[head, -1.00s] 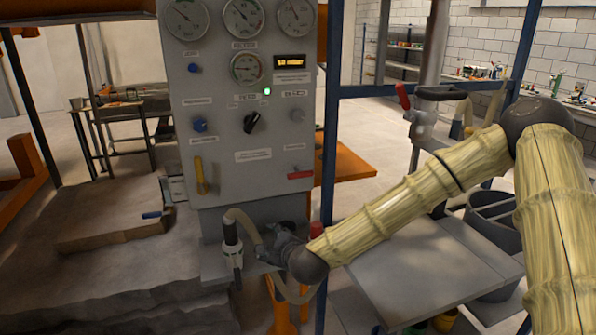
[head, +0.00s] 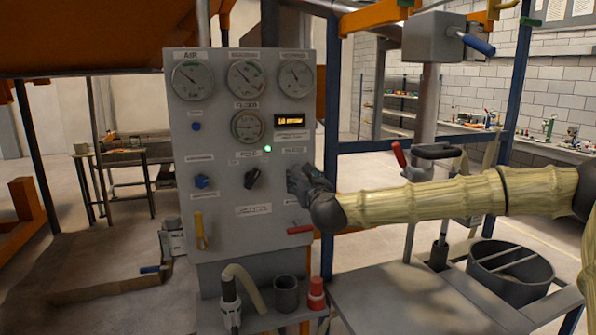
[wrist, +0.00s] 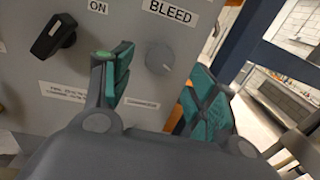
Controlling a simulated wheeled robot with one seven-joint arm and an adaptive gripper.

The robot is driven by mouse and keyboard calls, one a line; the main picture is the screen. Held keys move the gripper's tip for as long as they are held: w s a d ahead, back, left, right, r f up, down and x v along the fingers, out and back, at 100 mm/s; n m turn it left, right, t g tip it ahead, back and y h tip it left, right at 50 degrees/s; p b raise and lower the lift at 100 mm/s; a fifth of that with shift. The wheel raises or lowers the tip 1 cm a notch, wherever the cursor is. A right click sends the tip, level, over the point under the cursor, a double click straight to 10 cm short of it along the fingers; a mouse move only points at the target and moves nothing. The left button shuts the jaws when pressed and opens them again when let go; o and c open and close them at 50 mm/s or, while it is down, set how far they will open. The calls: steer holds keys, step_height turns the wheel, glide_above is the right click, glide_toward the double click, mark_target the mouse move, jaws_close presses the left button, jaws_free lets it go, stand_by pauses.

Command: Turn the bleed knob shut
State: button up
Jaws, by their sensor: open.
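The bleed knob (wrist: 159,58) is a small round grey knob on the grey control panel, below the "BLEED" label (wrist: 170,12) in the wrist view. In the head view my gripper hides it. My gripper (head: 293,180) is in front of the panel's right side, pointing at it. In the wrist view my gripper (wrist: 160,82) is open and empty, with teal pads on its fingers. The knob appears between the two fingertips, slightly above their middle. I see no finger touching it, and the exact gap is hard to tell.
A black selector knob (head: 253,177) is left of my gripper. A red lever (head: 300,229) sits just below it, and a yellow lever (head: 200,230) is lower left. A blue post (head: 329,140) stands close to the panel's right edge. A green lamp (head: 267,148) is lit.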

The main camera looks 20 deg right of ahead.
mark_target(298, 173)
steer(key=shift+w+d+p, duration=0.15)
steer(key=shift+w+p, duration=0.65)
steer(key=shift+w, duration=2.2)
steer(key=c, duration=1)
